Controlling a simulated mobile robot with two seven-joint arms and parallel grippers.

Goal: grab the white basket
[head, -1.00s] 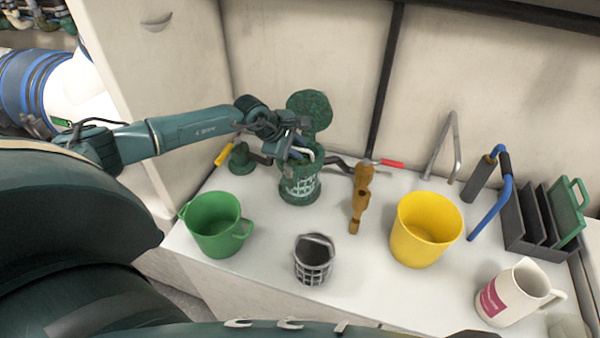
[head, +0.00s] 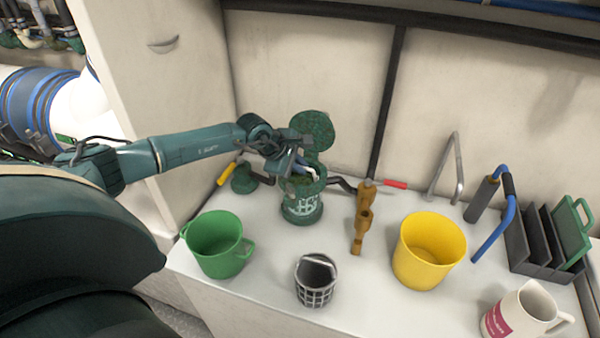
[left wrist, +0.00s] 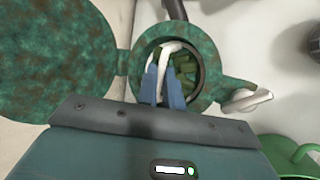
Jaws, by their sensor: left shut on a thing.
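The white basket sits inside a green, weathered strainer housing (head: 302,210), and its lattice shows through the front of the housing. Its white handle (left wrist: 176,48) stands up at the open top, with green debris inside around it. My left gripper (head: 300,168) reaches down to the open mouth from the left. Its blue fingertips (left wrist: 164,82) are shut on the white handle in the left wrist view. The basket's lower part is hidden by the housing. The round lid (head: 312,130) stands open behind. My right gripper is not in view.
A dark grey lattice basket (head: 315,285) stands in front on the white counter. A green bucket (head: 217,245) is at left, a yellow bucket (head: 428,250) at right. A brown fitting (head: 363,222) stands close right of the housing. A mug (head: 520,312) and a black rack (head: 540,240) are farther right.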

